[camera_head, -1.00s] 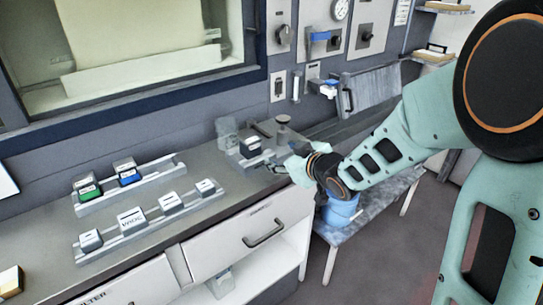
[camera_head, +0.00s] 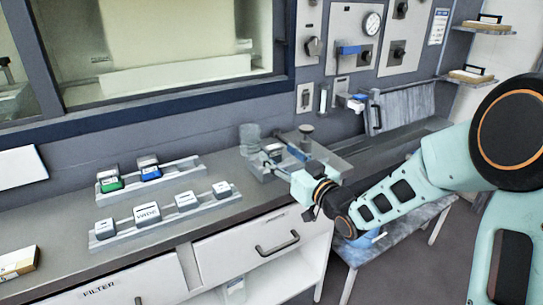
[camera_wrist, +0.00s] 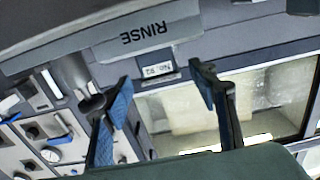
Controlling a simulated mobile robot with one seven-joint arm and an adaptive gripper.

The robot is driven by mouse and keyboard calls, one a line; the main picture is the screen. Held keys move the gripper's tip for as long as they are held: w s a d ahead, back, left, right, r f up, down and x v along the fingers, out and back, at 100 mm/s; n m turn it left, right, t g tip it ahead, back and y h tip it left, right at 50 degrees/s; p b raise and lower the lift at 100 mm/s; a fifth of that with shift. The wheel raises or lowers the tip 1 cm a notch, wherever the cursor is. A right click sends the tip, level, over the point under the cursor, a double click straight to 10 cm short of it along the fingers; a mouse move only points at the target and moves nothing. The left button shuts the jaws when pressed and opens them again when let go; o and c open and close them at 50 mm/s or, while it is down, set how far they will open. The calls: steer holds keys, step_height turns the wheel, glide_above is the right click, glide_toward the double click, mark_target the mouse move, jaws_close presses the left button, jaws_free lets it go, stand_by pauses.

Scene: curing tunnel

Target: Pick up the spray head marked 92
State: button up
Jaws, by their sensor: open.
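In the wrist view, which is upside down, a small grey block with a pale label (camera_wrist: 157,70) sits behind a ledge marked RINSE. The label looks like No 92, so I take it for the spray head. My gripper (camera_wrist: 163,88) is open and empty, with one blue-padded finger on each side of the block and the block a little beyond the tips.
A dark round-topped post (camera_head: 306,137) and a clear jar (camera_head: 250,136) stand close by. To the left, one rack (camera_head: 180,172) holds green and blue blocks, and a front rack (camera_head: 150,230) holds several white ones. The counter between is clear. A window and wall controls are behind.

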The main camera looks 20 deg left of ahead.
mark_target(276, 150)
steer(key=x, duration=0.5)
steer(key=c, duration=1.3)
steer(key=shift+r, duration=0.1)
jaws_close()
steer(key=shift+w+r, duration=0.1)
